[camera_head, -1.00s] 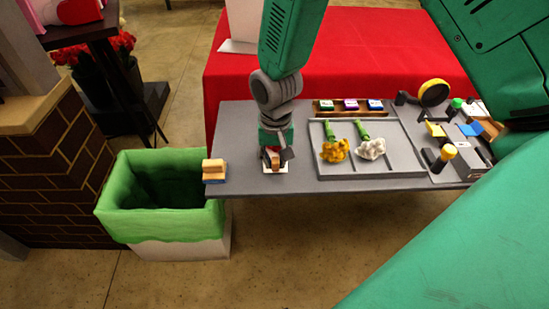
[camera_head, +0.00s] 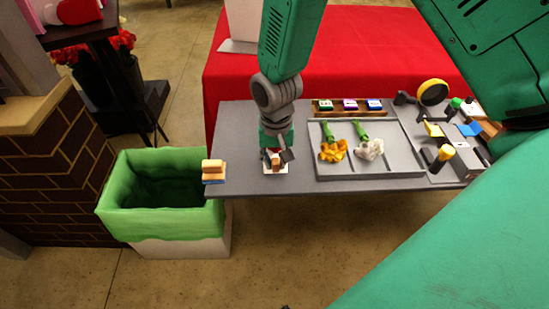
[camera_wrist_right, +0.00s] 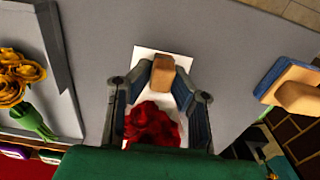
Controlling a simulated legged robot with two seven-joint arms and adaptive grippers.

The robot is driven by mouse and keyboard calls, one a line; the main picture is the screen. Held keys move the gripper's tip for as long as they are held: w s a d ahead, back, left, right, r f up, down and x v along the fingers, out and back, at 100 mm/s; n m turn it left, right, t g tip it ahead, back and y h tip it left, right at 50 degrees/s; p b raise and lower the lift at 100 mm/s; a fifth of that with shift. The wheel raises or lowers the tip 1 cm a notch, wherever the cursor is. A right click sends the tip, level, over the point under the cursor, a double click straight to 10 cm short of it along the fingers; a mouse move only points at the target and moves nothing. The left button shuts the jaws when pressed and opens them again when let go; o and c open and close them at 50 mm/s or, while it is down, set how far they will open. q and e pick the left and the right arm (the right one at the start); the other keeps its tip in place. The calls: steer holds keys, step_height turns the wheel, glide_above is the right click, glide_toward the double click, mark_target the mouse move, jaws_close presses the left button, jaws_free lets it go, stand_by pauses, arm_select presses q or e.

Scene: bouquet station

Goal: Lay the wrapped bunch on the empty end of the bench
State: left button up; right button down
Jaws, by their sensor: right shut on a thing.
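The wrapped bunch has red blooms (camera_wrist_right: 155,122) and a tan wrapped part (camera_wrist_right: 162,73), over a white sheet (camera_wrist_right: 150,57). In the head view my right gripper (camera_head: 275,159) is over the left part of the grey bench (camera_head: 239,125), low at its surface. In the wrist view my right gripper (camera_wrist_right: 160,90) is shut on the bunch, with its fingers on both sides of the tan part. Most of the bunch is hidden by my gripper in the head view. I cannot tell whether it touches the bench. My left gripper is not in view.
A tan-topped block with a blue base (camera_head: 213,172) stands at the bench's left corner, beside a green-lined bin (camera_head: 118,205). A tray (camera_head: 402,166) with yellow flowers (camera_head: 333,151) and white flowers (camera_head: 371,149) lies to the right. Bare bench shows around my gripper.

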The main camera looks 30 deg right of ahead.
steer(key=shift+d, duration=0.25)
steer(key=c, duration=1.4)
jaws_free()
steer(key=shift+a, duration=0.15)
steer(key=o, duration=0.4)
step_height(320, 180, up, 7)
steer(key=p, duration=0.7)
steer(key=shift+f, duration=0.1)
